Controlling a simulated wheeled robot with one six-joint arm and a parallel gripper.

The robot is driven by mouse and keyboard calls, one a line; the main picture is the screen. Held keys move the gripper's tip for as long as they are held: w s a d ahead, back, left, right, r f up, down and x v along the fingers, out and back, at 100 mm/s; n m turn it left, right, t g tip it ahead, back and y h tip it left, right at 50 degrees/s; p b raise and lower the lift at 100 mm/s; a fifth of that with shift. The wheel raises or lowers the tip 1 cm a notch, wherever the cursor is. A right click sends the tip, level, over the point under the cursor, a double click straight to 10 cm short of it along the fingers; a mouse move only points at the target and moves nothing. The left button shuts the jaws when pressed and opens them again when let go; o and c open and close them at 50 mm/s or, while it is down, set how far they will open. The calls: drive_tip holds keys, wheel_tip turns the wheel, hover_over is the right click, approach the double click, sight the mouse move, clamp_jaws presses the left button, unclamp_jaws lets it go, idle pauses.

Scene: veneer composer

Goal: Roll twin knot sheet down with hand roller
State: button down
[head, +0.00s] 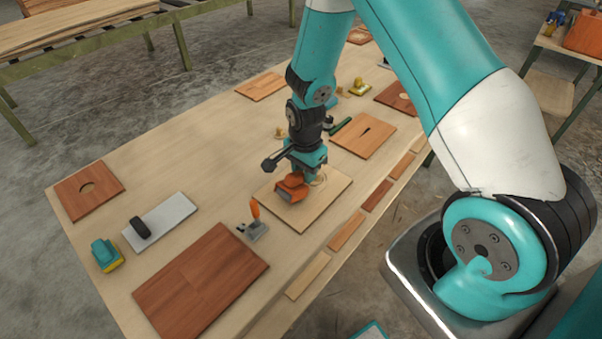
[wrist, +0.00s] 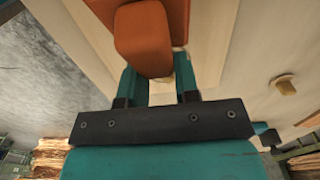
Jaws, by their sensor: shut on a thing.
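My gripper (head: 308,172) is shut on an orange tool (head: 291,187), which appears to be the hand roller. In the wrist view the tool's blocky orange body (wrist: 145,40) sits between my two teal fingers (wrist: 160,84). The tool is at or just above a pale square sheet (head: 305,208), over its middle; I cannot tell whether they touch. A round mark shows on the sheet beside the tool. The tool and gripper hide part of the sheet, so I cannot confirm two knots. The tool's underside is hidden.
An orange-handled scraper (head: 256,222) stands left of the sheet. A slotted brown panel (head: 362,138) lies behind it, and a large reddish panel (head: 200,280) lies at front left. Narrow wood strips (head: 346,230) line the near edge. A grey plate (head: 172,218) lies farther left.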

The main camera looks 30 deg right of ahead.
drive_tip(key=shift+w+d+f, duration=0.1)
drive_tip(key=shift+w+d, duration=0.25)
drive_tip(key=shift+d, duration=0.7)
drive_tip(key=shift+w+d+f, duration=0.1)
drive_tip(key=shift+w+d, duration=0.2)
drive_tip(key=shift+d, duration=0.75)
drive_tip(key=shift+w+d+f, duration=0.1)
drive_tip(key=shift+w+d, duration=0.25)
drive_tip(key=shift+d, duration=0.7)
drive_tip(key=shift+r, duration=0.2)
wheel_tip(320, 180, up, 7)
drive_tip(key=p, duration=0.5)
drive_tip(key=shift+f, duration=0.15)
